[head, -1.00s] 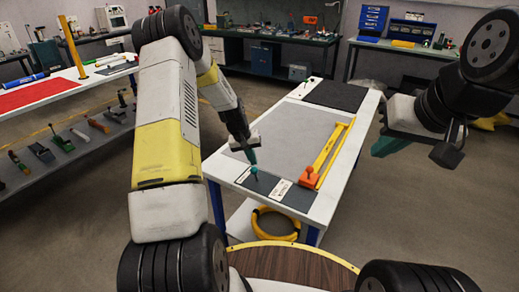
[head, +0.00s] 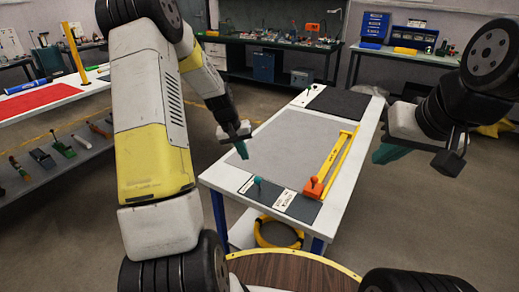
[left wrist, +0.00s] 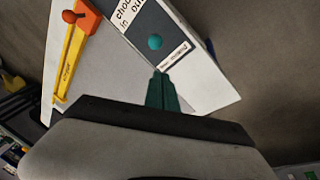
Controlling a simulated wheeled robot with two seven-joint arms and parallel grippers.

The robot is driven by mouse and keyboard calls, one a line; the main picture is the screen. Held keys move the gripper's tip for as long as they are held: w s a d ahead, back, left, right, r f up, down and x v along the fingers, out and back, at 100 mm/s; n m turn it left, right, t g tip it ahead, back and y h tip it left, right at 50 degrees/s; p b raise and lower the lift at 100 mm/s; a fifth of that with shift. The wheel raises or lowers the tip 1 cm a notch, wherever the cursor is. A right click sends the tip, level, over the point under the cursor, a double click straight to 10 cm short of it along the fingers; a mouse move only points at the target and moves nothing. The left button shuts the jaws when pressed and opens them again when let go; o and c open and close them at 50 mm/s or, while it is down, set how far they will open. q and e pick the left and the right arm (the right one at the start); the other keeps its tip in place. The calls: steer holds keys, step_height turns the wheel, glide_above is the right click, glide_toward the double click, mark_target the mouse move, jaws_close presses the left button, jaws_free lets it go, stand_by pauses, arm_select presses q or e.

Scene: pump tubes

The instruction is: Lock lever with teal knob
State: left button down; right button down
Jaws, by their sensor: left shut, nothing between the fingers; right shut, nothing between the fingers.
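The teal knob (head: 257,180) stands on a short post on a dark grey panel (head: 268,192) at the table's near left corner. In the left wrist view the teal knob (left wrist: 155,42) lies beyond my fingertips, with a white label strip beside it. My left gripper (head: 243,150) is shut and empty, above and left of the knob and apart from it. Its teal fingers (left wrist: 163,90) are together in the left wrist view. My right gripper (head: 388,154) is shut and empty, in the air right of the table.
An orange knob block (head: 314,188) with a yellow bar (head: 334,160) lies right of the teal knob; it also shows in the left wrist view (left wrist: 82,16). The grey mat (head: 285,145) is bare. A yellow hose (head: 278,238) lies under the table.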

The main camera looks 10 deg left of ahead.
arm_select(q)
steer(key=shift+s+a+r, duration=0.25)
steer(key=shift+s+r, duration=0.15)
steer(key=shift+r, duration=0.05)
steer(key=shift+s+a+r, duration=0.2)
steer(key=shift+s+r, duration=0.2)
steer(key=shift+r, duration=0.05)
